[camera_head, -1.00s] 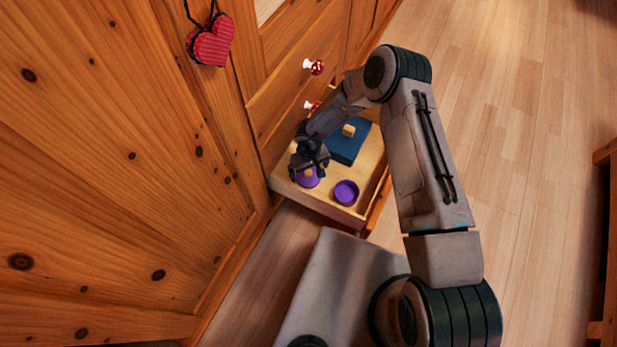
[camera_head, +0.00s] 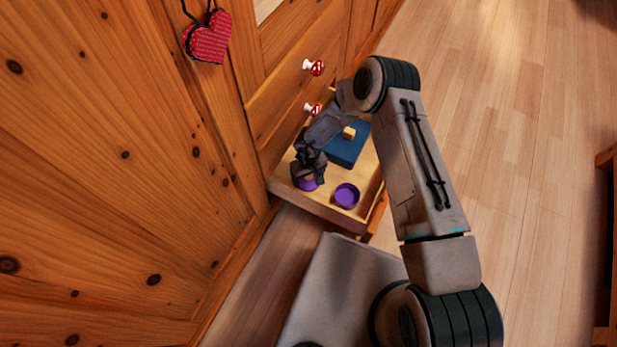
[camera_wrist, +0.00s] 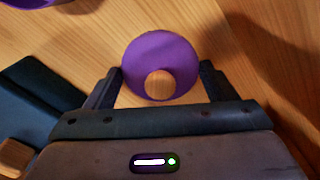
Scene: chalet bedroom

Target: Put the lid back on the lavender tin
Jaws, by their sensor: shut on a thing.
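The lavender tin (camera_head: 346,203) stands open in the pulled-out drawer, near its front right. Its rim also shows at the top left of the wrist view (camera_wrist: 35,3). The round purple lid (camera_head: 308,185) with a wooden knob is at the drawer's front left, left of the tin. My gripper (camera_head: 309,178) is over the lid and hides part of it. In the wrist view the lid (camera_wrist: 160,55) sits between the two fingers of my gripper (camera_wrist: 163,72), which is shut on it. I cannot tell whether the lid touches the drawer floor.
The drawer's front wall (camera_head: 318,207) and the wooden cabinet (camera_head: 250,180) stand close by.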

